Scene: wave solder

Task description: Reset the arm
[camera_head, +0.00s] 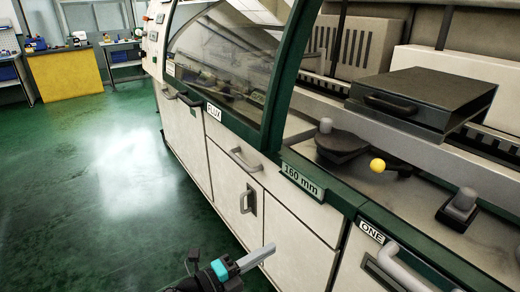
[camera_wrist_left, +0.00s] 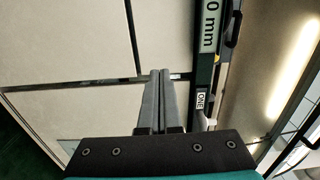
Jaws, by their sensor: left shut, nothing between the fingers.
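My left gripper (camera_head: 258,256) is at the bottom of the head view, in front of the cream cabinet doors of the machine (camera_head: 291,240). Its two grey fingers are together with nothing between them. In the left wrist view the closed fingers (camera_wrist_left: 157,75) point toward the cabinet front, with the green edge strip and its "ONE" label (camera_wrist_left: 201,101) just right of them. I cannot tell whether the fingertips touch the cabinet. My right gripper is in neither view.
Door handles (camera_head: 246,160) stick out. The green floor (camera_head: 90,180) at left is clear.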

